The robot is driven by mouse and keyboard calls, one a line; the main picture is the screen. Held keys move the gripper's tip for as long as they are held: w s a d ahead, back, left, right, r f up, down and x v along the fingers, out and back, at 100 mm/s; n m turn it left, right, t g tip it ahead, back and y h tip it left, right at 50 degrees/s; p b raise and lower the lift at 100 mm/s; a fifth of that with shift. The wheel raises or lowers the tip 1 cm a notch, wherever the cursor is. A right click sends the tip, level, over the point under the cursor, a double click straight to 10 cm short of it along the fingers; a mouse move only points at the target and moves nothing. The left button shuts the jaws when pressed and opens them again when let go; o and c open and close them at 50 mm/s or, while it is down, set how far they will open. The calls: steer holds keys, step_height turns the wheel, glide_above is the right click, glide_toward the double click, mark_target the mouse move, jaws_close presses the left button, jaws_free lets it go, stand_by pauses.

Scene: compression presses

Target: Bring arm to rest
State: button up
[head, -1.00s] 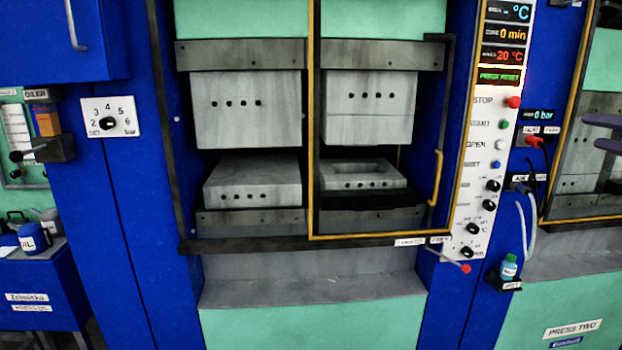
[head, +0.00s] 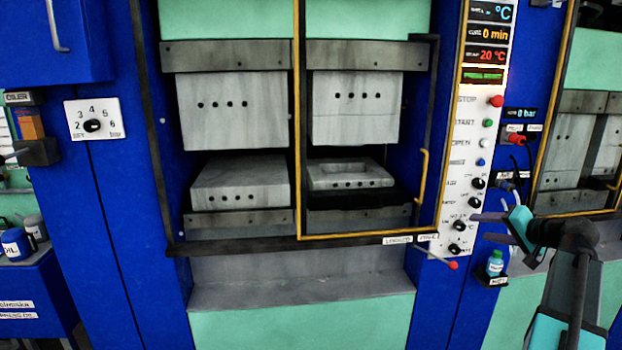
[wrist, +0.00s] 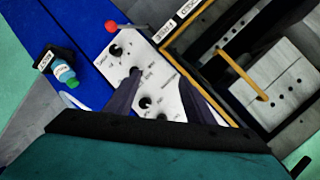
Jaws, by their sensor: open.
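My gripper (head: 482,228) is at the lower right in the head view, its two dark fingers apart and pointing left toward the lower part of the press's white control panel (head: 468,150). Nothing is between the fingers. My arm rises from the lower right corner behind it. In the wrist view my gripper (wrist: 160,72) is open, with its fingers in front of the panel's black knobs (wrist: 145,102). I cannot tell how far the fingertips are from the panel.
A second press (head: 575,150) is at right. An oil can (head: 14,243) stands far left.

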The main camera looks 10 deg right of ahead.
steer(key=w+a+f+g+y, duration=0.1)
steer(key=a+f+g, duration=0.1)
steer(key=a+f, duration=0.45)
steer(key=w+a+f+n+g, duration=0.1)
steer(key=w+a+f, duration=0.15)
steer(key=f, duration=0.75)
steer(key=a+f+g+y, duration=0.1)
steer(key=a+f+g, duration=0.1)
steer(key=a+f, duration=0.5)
steer(key=s+a+f+n+g+y, duration=0.1)
steer(key=s+a+f+g, duration=0.15)
steer(key=a+f, duration=0.6)
steer(key=s+a+f+n+g, duration=0.1)
steer(key=s+a+f+g, duration=0.15)
steer(key=a+f, duration=0.65)
steer(key=s+a+f+n+g+h, duration=0.1)
steer(key=s+a+f+n+g, duration=0.15)
steer(key=s+a+f, duration=0.45)
steer(key=s+a+f+n+g, duration=0.1)
steer(key=s+a+f+g, duration=0.2)
steer(key=s+f, duration=0.75)
steer(key=s+a+f+n+g+h, duration=0.1)
steer(key=s+f, duration=0.3)
steer(key=s, duration=0.4)
steer(key=s+a+f+n+g+h, duration=0.2)
steer(key=s+f, duration=0.2)
steer(key=s, duration=0.4)
steer(key=shift+s+f+h, duration=0.25)
steer(key=shift+s+h, duration=0.05)
